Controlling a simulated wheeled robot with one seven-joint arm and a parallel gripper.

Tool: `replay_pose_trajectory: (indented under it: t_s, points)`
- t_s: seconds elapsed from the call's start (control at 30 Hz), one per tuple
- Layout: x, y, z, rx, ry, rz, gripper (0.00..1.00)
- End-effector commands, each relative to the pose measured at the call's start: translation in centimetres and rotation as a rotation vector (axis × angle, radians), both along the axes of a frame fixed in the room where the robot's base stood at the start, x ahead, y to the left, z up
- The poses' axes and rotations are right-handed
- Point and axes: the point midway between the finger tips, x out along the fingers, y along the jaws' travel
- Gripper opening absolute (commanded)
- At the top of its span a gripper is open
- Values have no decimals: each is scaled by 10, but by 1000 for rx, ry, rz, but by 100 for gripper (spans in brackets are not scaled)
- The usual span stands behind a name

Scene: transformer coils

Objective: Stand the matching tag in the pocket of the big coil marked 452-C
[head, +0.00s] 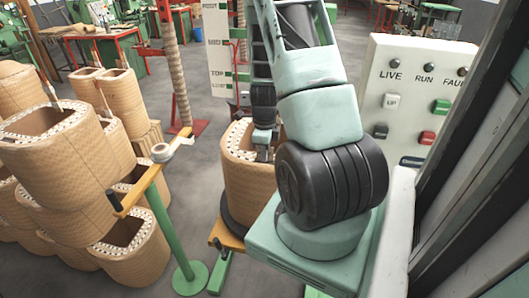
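A big tan coil (240,187) with a pale, studded top rim stands in the middle, on a dark round base. My arm hides its right side, and I cannot read any mark on it. My gripper (263,152) points down at the coil's top opening, at or just above the rim. Its fingers are small and partly hidden here, so I cannot tell whether they are open or shut, or whether they hold a tag. No tag can be made out. Other big coils (55,160) are stacked at the left, with no readable marks.
A green stand (170,225) with wooden arms rises between the stacked coils and the middle coil. A control panel (420,95) with LIVE and RUN labels stands at the right. A red post (174,70) is behind. Grey floor is open around the green stand.

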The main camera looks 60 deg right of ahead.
Motion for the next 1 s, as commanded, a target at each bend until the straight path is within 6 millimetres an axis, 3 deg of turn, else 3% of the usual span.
replay_pose_trajectory:
  t_s: [0.17,0.27,0.67,0.83,1.0]
  points:
    - [0,0,0,0,0,0,0]
    - [0,0,0,0,0,1,28]
    - [1,0,6,-2,-1,2,28]
    - [2,0,31,-4,-4,3,28]
    - [2,0,72,-6,-5,5,28]
